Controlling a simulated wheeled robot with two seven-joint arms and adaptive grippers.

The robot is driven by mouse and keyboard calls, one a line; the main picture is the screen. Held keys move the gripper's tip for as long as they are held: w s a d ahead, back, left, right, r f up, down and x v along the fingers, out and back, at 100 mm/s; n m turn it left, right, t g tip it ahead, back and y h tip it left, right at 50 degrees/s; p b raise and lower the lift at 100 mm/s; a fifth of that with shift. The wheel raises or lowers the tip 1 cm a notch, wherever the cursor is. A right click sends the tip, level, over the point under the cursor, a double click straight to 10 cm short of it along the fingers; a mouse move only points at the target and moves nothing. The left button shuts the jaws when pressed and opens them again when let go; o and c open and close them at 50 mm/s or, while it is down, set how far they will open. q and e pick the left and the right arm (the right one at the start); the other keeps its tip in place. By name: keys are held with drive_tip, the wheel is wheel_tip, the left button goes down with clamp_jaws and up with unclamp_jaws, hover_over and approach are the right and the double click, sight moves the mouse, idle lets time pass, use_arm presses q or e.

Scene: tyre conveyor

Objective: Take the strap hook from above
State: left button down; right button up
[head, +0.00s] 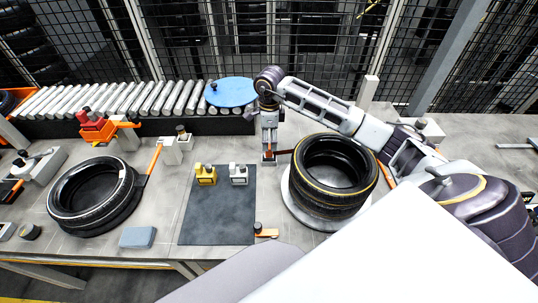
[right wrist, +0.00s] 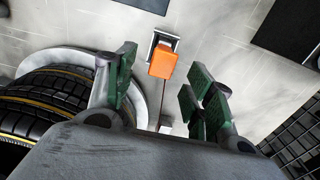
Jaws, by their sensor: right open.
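The orange piece that I take for the strap hook (right wrist: 163,62) sits in a small grey frame in the right wrist view. A thin dark red strip runs down from it between the fingers. In the head view, a small orange part (head: 269,158) shows just under my right gripper (head: 269,144), partly hidden by it. My right gripper points down and is open. In the right wrist view its green-padded fingers (right wrist: 163,80) stand apart with the orange piece showing ahead between them, and nothing is gripped. My left gripper is not in view.
A tyre (head: 333,172) on a round grey stand is right of the gripper. A dark mat (head: 215,225) with yellow and white items lies left. Another tyre (head: 93,197), a roller conveyor (head: 130,98), a blue disc (head: 231,92) and an orange-marked piece (head: 265,231) are also on the table.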

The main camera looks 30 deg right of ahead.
sight(269, 154)
drive_tip(key=shift+f, duration=0.45)
drive_tip(key=f, duration=0.3)
drive_tip(key=shift+w+f+p, duration=0.2)
drive_tip(key=shift+f+p, duration=0.05)
drive_tip(key=shift+p, duration=0.15)
drive_tip(key=shift+f, duration=0.4)
drive_tip(key=c, duration=1.1)
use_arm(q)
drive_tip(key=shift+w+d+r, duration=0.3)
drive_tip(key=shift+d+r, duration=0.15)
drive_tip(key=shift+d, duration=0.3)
use_arm(e)
clamp_jaws()
drive_tip(key=shift+r, duration=0.15)
